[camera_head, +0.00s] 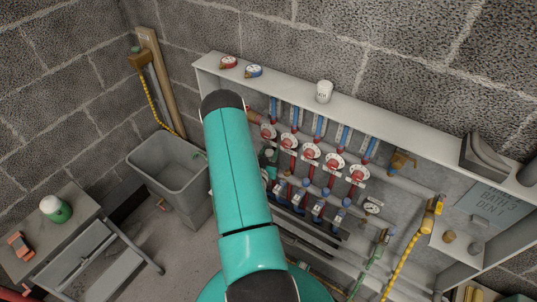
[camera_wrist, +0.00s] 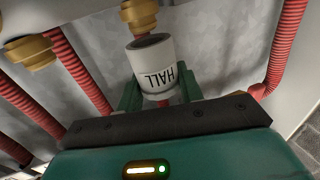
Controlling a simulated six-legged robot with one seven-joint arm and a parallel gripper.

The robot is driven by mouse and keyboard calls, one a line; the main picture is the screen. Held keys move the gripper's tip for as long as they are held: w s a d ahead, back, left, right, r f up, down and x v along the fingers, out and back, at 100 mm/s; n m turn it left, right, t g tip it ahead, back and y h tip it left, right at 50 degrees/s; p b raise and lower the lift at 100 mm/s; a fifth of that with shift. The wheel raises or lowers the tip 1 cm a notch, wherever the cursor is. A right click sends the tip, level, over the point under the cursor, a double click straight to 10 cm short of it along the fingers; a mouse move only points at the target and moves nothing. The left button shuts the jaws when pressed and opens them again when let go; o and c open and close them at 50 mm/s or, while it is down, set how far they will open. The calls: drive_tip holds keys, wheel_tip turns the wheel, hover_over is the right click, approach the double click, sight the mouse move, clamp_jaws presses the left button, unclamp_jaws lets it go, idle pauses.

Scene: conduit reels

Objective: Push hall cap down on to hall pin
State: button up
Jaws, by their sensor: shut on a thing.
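A white cylinder lettered HALL, the hall cap (camera_wrist: 153,62), sits between the green fingers of my gripper (camera_wrist: 158,88) in the wrist view. The gripper is shut on it. The lettering appears upside down. A brass fitting (camera_wrist: 139,14) shows just beyond the cap's far end; I cannot tell whether they touch. A little red shows below the cap between the fingers. I cannot make out the hall pin as such. In the head view my arm hides most of the gripper and the cap.
Red corrugated conduits (camera_wrist: 84,72) run on both sides of the cap, with another brass fitting (camera_wrist: 30,50) at left. In the head view, a white lettered pot (camera_head: 324,91) stands on the shelf (camera_head: 380,108) above rows of valves. A grey tub (camera_head: 165,163) stands left.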

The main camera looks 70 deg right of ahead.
drive_tip(key=shift+f, duration=0.95)
idle(3.6)
drive_tip(key=o, duration=1)
drive_tip(key=shift+o, duration=0.2)
drive_tip(key=shift+a, duration=0.1)
drive_tip(key=s+a, duration=0.1)
drive_tip(key=a, duration=1.2)
drive_tip(key=shift+s+a, duration=0.2)
drive_tip(key=shift+a, duration=0.1)
